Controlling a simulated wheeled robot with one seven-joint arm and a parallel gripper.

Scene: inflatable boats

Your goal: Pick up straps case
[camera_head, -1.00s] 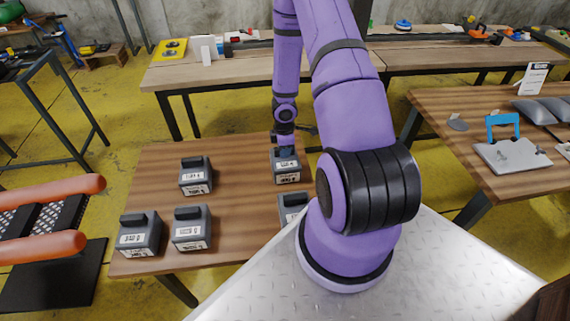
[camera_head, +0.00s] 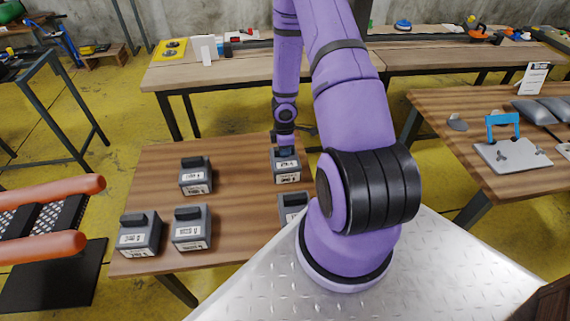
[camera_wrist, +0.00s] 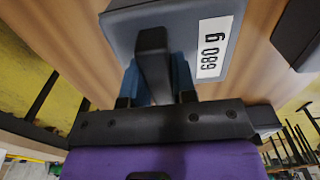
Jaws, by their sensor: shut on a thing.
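A dark grey case (camera_head: 286,167) with a black top handle and a white label stands upright at the back right of the low wooden table (camera_head: 238,222). In the wrist view the same case (camera_wrist: 196,22) has a label reading "680 g". My gripper (camera_head: 285,148) is above it. In the wrist view the blue fingers of my gripper (camera_wrist: 157,82) are on both sides of the black handle and shut on it. The case appears to rest on the table. Its contents are hidden, and no strap wording is readable.
Similar cases stand on the same table: one at the back left (camera_head: 195,176), two in front (camera_head: 140,235) (camera_head: 191,229), and one (camera_head: 291,208) partly hidden by my arm. Another table (camera_head: 440,110) is at right.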

